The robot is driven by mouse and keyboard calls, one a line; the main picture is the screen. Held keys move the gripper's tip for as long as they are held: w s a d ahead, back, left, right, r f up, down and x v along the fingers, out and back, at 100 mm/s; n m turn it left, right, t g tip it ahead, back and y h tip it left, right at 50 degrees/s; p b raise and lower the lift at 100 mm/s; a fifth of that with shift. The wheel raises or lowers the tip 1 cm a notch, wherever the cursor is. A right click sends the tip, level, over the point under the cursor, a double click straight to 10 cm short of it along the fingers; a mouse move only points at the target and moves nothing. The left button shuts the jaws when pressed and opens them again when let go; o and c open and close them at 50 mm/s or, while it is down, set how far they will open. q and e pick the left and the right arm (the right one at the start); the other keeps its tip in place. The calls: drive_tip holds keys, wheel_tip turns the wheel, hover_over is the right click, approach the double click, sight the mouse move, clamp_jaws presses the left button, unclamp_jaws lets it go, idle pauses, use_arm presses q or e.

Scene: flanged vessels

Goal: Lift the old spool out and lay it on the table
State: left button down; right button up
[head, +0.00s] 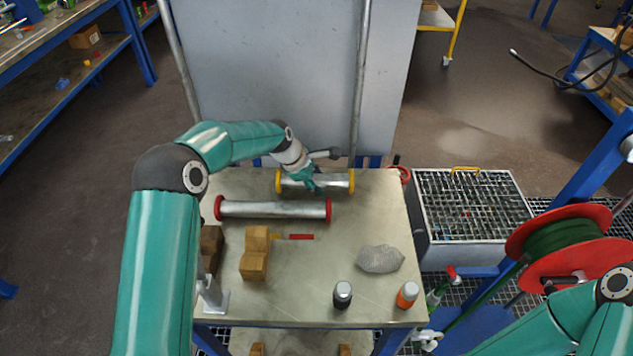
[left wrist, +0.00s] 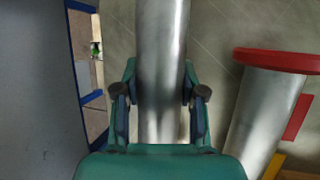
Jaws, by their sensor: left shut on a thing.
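A grey metal spool with yellow end flanges (head: 333,181) is at the back edge of the table (head: 330,260). My left gripper (head: 308,181) is shut around the middle of its tube. In the left wrist view the fingers (left wrist: 160,88) sit on either side of the grey tube (left wrist: 162,45). I cannot tell whether this spool touches the table or hangs just above it. A second grey spool with red flanges (head: 272,209) lies in front, roughly parallel to it, and its red flange also shows in the left wrist view (left wrist: 280,60). My right gripper is out of view.
On the table are wooden blocks (head: 255,254), a red-handled tool (head: 298,237), a grey rock (head: 380,259), a dark bottle (head: 342,294) and an orange bottle (head: 407,294). A grey panel with upright pipes (head: 358,80) stands behind. A grated bin (head: 470,205) is right. The table's middle is clear.

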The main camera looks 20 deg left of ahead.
use_arm(q)
drive_tip(key=shift+s+f, duration=0.3)
drive_tip(key=shift+f, duration=0.3)
drive_tip(key=c, duration=0.9)
unclamp_jaws()
drive_tip(key=o, duration=0.3)
drive_tip(key=shift+w+f, duration=0.2)
drive_tip(key=shift+r, duration=0.15)
drive_tip(key=shift+r, duration=0.1)
